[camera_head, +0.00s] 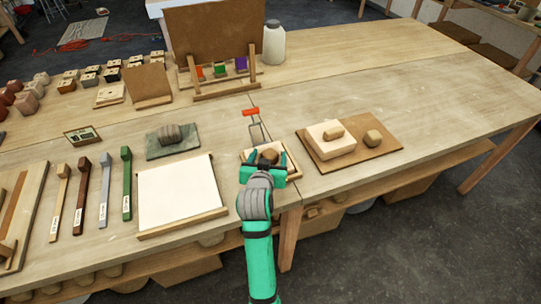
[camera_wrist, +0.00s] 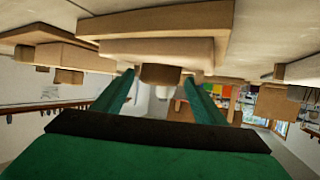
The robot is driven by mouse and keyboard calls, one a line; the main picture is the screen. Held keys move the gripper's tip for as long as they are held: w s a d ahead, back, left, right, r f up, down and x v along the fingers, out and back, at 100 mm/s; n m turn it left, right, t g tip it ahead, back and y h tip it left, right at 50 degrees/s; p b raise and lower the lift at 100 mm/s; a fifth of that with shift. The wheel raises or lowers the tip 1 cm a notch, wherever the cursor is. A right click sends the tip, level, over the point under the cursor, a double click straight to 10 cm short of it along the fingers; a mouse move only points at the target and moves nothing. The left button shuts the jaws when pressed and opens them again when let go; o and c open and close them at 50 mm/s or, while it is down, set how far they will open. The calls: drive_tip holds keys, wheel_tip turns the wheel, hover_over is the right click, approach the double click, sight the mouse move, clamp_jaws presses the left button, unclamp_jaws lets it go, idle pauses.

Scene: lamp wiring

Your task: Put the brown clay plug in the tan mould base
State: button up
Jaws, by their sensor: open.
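The brown clay plug (camera_head: 269,155) shows between the fingertips of my gripper (camera_head: 264,161), at the front middle of the table. In the wrist view, which is upside down, the plug (camera_wrist: 160,74) is against a pale tan block (camera_wrist: 150,50) on a board (camera_wrist: 160,20). My gripper (camera_wrist: 157,82) is open, with one finger on each side of the plug; I cannot tell whether they touch it. To the right, a tan mould base (camera_head: 336,148) lies on a brown board (camera_head: 380,153) with a small tan piece (camera_head: 333,133) on top. My gripper partly hides the plug's support.
A red-handled wire tool (camera_head: 251,112) lies behind my gripper. A white sheet on a board (camera_head: 178,192) and a grey lump on a slab (camera_head: 171,134) are to the left. The table's far right is clear.

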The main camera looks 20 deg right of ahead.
drive_tip(key=shift+w+d+r, duration=0.1)
drive_tip(key=shift+s+d+r, duration=0.1)
drive_tip(key=shift+s+r, duration=0.05)
drive_tip(key=shift+s, duration=0.15)
drive_tip(key=v, duration=1.2)
drive_tip(key=shift+a, duration=0.2)
drive_tip(key=shift+w, duration=0.15)
drive_tip(key=shift+w+a, duration=0.1)
drive_tip(key=shift+w, duration=0.05)
